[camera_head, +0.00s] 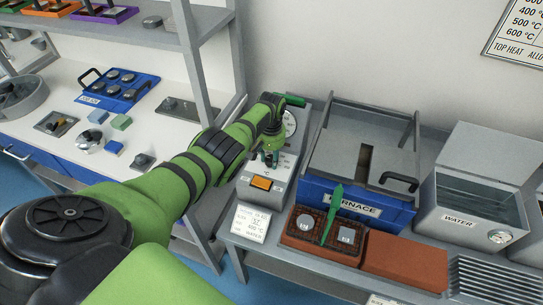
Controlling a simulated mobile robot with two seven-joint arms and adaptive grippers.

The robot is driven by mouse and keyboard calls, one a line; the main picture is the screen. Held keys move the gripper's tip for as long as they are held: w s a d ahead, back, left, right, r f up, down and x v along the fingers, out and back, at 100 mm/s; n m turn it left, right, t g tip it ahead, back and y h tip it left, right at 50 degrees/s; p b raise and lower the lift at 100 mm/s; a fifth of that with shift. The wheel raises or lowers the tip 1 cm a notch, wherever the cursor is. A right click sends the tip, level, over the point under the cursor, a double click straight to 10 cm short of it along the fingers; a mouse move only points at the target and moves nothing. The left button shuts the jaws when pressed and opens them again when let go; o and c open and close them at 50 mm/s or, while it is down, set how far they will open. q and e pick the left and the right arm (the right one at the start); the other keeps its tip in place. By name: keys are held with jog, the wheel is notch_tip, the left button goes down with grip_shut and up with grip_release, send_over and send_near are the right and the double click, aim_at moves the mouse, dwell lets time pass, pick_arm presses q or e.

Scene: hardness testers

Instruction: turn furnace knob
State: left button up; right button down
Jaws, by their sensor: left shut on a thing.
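My left arm reaches across to a grey control box (275,197) beside the furnace (338,202). My left gripper (270,158) points down at the box's sloped face and is shut on the furnace knob, which is mostly hidden by the fingers. An orange switch (261,183) sits below the gripper on the same face. A round dial (289,123) shows behind the gripper, partly covered. The furnace is a blue and grey box with a black handle and a name plate. My right gripper is not in view.
A brick tray (313,252) with small grey blocks and a green pointed item (333,213) lies before the furnace. A water tank (471,207) stands at right. A card (251,223) leans below the control box.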

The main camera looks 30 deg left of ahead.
aim_at(271, 160)
pick_arm(q)
jog(key=shift+s+f, duration=0.3)
jog(key=shift+s, duration=0.1)
jog(key=o, duration=1.1)
jog(key=shift+d, duration=0.1)
jog(key=shift+o, duration=0.2)
jog(key=shift+r, duration=0.2)
jog(key=shift+w, duration=0.15)
jog(key=shift+w+r, duration=0.1)
jog(key=shift+r, duration=0.25)
notch_tip(271, 160, up, 11)
jog(key=shift+r, duration=0.2)
